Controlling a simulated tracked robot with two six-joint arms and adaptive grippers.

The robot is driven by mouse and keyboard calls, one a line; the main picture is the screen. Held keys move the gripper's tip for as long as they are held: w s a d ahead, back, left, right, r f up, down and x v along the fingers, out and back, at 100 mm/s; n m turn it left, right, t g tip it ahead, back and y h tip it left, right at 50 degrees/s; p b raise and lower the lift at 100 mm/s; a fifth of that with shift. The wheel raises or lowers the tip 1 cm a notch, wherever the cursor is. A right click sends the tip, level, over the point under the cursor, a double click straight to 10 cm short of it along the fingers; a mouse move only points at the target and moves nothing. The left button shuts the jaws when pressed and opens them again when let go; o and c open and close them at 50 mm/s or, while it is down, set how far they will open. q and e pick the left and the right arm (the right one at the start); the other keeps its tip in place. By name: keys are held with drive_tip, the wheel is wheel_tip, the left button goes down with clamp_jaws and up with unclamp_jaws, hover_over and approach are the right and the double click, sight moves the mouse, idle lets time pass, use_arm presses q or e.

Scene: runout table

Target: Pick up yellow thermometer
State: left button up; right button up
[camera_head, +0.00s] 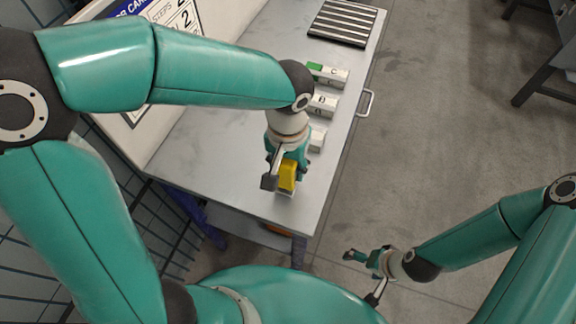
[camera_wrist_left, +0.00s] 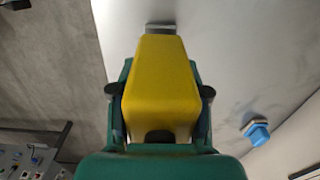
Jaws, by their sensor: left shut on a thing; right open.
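The yellow thermometer (camera_head: 288,174) is near the front end of the metal table, between the fingers of my left gripper (camera_head: 284,178). In the left wrist view the yellow thermometer (camera_wrist_left: 160,85) fills the middle, with the fingers of my left gripper (camera_wrist_left: 160,110) closed on both its sides. A small grey piece shows at its far end. I cannot tell whether it touches the table. My right gripper (camera_head: 366,272) is open and empty, off the table at the lower right, above the floor.
White blocks marked with letters (camera_head: 323,104) stand in a row on the metal table (camera_head: 215,150), behind my left gripper. A ribbed dark tray (camera_head: 343,22) lies at the far end. A handle (camera_head: 366,103) sticks out from the right edge. A blue object (camera_wrist_left: 256,131) shows in the wrist view.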

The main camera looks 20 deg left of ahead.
use_arm(q)
wheel_tip(320, 180, up, 19)
drive_tip(key=p, duration=0.1)
drive_tip(key=shift+r, duration=0.2)
